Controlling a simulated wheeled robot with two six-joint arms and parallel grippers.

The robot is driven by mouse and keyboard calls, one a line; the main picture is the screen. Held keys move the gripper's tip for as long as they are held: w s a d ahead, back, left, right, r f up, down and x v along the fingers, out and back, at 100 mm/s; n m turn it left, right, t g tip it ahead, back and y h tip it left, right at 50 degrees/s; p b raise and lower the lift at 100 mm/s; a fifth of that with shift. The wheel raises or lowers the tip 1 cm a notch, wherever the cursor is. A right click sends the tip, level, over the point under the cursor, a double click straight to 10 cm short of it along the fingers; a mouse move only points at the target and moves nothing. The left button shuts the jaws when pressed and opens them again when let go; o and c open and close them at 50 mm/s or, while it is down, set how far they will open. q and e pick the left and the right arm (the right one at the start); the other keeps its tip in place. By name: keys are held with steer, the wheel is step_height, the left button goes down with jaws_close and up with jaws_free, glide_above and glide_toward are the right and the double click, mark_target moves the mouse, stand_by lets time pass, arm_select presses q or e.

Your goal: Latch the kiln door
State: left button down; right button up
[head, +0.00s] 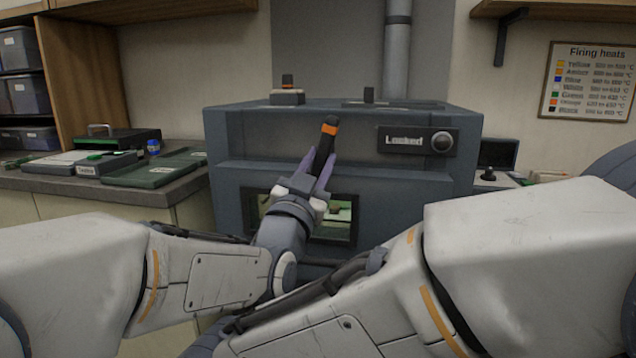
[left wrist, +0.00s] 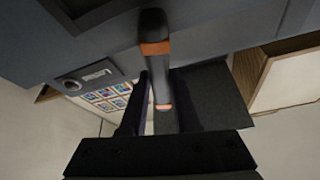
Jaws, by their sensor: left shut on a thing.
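The grey kiln (head: 345,118) stands ahead of me, with its front door (head: 228,205) looking flush and a small window (head: 345,228) in it. A black latch handle with an orange band (head: 326,143) points up and slightly right in front of the door. My left gripper (head: 322,170) is shut on this handle from below. In the left wrist view the handle (left wrist: 155,70) runs between the two fingers (left wrist: 168,103), with an orange band at each visible end. A plate reading "Locked" (head: 404,141) is at the kiln's upper right. My right gripper is not in view.
My right arm crosses the lower foreground, close below the left one. A counter (head: 150,191) at the left holds dark green trays (head: 156,168) and a small blue jar (head: 153,147). A "Firing heats" chart (head: 588,82) hangs at the right. A pipe (head: 397,55) rises behind the kiln.

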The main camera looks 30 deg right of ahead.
arm_select(q)
steer(key=shift+f+n+t+y+b, duration=0.1)
steer(key=shift+n+t+y+b, duration=0.45)
steer(key=shift+n, duration=0.6)
steer(key=shift+f+n+t+y+b, duration=0.1)
steer(key=shift+n+t+y+b, duration=0.4)
steer(key=shift+n, duration=0.65)
steer(key=shift+r, duration=0.1)
steer(key=c, duration=0.6)
jaws_free()
steer(key=shift+c, duration=0.2)
steer(key=shift+s, duration=0.1)
